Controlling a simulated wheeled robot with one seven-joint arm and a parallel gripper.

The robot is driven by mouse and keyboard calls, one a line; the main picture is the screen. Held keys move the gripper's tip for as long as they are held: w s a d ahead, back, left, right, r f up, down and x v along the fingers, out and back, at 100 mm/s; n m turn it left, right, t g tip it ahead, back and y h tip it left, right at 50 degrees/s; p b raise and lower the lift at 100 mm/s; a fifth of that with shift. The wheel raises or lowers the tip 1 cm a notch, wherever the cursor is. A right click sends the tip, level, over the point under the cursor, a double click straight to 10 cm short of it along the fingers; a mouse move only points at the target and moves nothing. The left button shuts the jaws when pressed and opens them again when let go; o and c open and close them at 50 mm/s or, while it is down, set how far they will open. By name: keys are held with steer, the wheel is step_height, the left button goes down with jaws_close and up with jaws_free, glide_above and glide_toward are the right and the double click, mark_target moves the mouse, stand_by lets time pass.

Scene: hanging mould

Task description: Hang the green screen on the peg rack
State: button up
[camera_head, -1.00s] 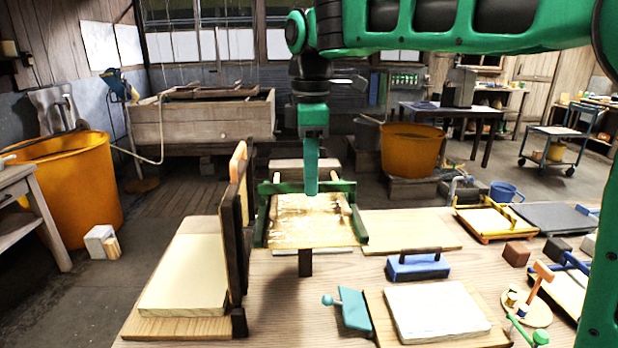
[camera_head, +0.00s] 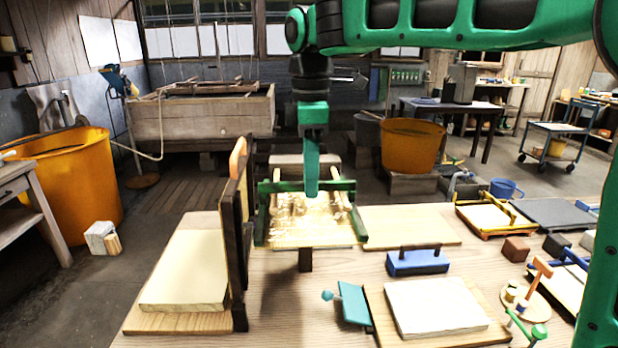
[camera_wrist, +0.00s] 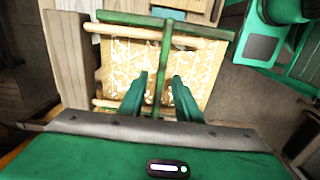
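The green screen (camera_head: 290,228) is a pale mesh panel with green rails and wooden bars, standing on the bench in the middle of the head view. It also shows in the wrist view (camera_wrist: 116,72), where a green bar runs along its middle. My gripper (camera_head: 311,197) points down over the screen. In the wrist view my gripper (camera_wrist: 158,80) has its two fingers apart, one on each side of the green bar, with gaps between. A dark upright wooden stand (camera_head: 236,255) with an orange-topped piece is left of the screen; whether it is the peg rack, I cannot tell.
A pale slab (camera_head: 188,272) lies left of the dark stand.

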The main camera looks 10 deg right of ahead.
step_height(320, 180, up, 10)
steer(key=shift+r, duration=0.25)
steer(key=shift+w, duration=0.1)
steer(key=s+d+f+m, duration=0.3)
steer(key=d+f+m, duration=0.3)
steer(key=d, duration=0.5)
steer(key=s+d+f+m, duration=0.4)
steer(key=d+f+m, duration=0.2)
steer(key=d, duration=0.6)
steer(key=s+d+f+m, duration=0.5)
steer(key=s+f, duration=0.3)
steer(key=s, duration=0.2)
steer(key=s+d+f+m, duration=0.6)
steer(key=s+f+m, duration=0.1)
steer(key=s, duration=0.3)
steer(key=shift+d+f, duration=0.3)
steer(key=shift+f, duration=0.5)
